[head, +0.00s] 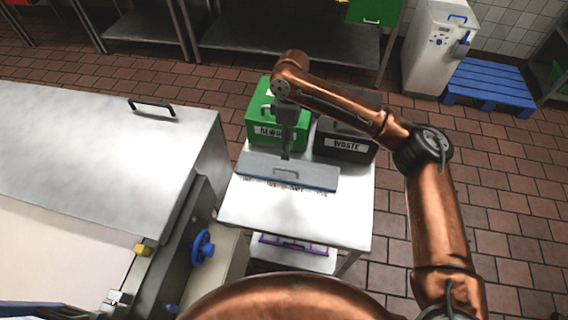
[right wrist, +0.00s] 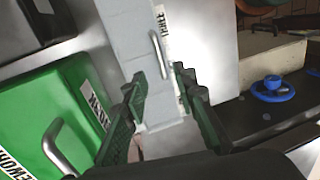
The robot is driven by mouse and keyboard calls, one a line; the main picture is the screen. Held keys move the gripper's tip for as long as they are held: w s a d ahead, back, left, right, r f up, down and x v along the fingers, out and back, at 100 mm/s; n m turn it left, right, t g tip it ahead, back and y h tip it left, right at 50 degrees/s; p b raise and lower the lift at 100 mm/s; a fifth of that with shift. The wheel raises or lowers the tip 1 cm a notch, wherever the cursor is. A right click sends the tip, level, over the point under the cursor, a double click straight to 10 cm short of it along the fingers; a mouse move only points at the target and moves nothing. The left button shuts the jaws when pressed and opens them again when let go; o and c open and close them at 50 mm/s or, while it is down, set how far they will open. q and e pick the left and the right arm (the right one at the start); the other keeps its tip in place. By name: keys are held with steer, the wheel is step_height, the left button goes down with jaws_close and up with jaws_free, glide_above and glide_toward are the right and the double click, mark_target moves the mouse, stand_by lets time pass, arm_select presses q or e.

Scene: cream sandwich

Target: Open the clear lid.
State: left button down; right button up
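A long, pale grey lid (head: 315,178) with a small metal bar handle lies over a narrow container on the small metal table. It looks cloudy grey rather than clear, and it appears closed. In the right wrist view the lid (right wrist: 130,30) and its upright handle (right wrist: 157,54) show just beyond my fingers. My right gripper (head: 286,154) points down over the back edge of the lid. In the right wrist view its fingers (right wrist: 162,100) are apart with nothing between them, short of the handle. My left gripper is not in view.
A green labelled box (head: 262,112) and a dark box marked WASTE (head: 345,142) stand close behind the lid. The table (head: 340,215) is bare in front. A large steel unit (head: 90,120) with a blue knob (head: 202,248) stands to the left.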

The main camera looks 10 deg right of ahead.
steer(key=b, duration=0.2)
glide_above(286, 164)
steer(key=s, duration=0.4)
steer(key=f, duration=0.7)
steer(key=shift+a+f, duration=0.15)
steer(key=shift+a, duration=0.05)
steer(key=shift+c, duration=0.4)
jaws_close()
